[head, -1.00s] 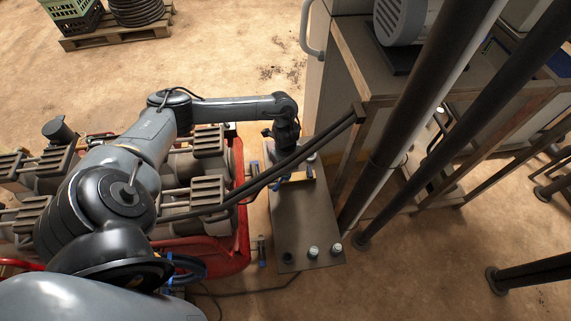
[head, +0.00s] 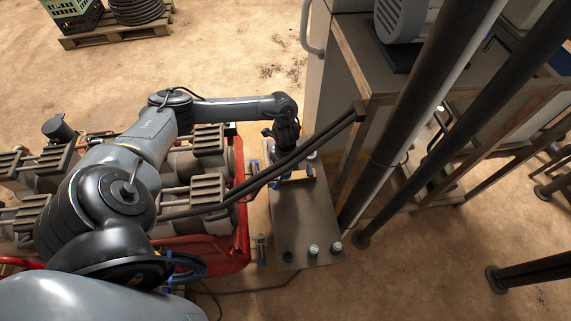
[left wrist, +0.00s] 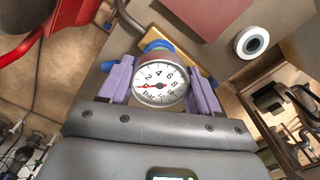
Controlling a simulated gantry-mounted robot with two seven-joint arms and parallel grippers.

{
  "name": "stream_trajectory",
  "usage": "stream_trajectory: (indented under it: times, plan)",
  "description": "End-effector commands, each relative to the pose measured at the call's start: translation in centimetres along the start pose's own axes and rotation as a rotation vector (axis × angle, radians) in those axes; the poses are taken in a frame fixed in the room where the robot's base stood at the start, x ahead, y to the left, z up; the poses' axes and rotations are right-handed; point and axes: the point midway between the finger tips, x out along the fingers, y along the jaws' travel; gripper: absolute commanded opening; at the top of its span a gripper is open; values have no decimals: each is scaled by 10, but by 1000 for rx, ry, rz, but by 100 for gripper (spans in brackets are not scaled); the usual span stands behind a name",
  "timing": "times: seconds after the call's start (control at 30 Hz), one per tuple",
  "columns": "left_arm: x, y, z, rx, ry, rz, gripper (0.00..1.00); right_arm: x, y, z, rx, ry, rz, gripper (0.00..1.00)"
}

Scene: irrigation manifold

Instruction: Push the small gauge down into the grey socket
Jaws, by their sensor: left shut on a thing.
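The small gauge (left wrist: 158,84) has a round white dial with a red needle, and it faces the left wrist camera. My left gripper (left wrist: 160,88) is shut on it, with a purple finger on each side of its body. A blue ring (left wrist: 157,45) shows just behind the gauge. In the head view my left gripper (head: 284,153) is over the far end of a grey metal plate (head: 305,215); the gauge cannot be made out there. I cannot identify the grey socket or tell whether the gauge touches it. My right gripper is in neither view.
Two white-topped fittings (head: 313,250) (head: 336,248) and a dark round fitting (head: 288,256) stand at the plate's near end. A white ring (left wrist: 252,41) shows in the left wrist view. Dark slanting posts (head: 400,130) and a bench frame stand to the right.

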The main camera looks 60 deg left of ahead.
Motion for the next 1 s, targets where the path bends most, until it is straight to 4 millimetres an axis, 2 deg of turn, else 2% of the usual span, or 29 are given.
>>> stream_trajectory:
  times: [1.0]
  plan:
    - [16,0,0,0,0,0,32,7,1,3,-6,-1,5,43]
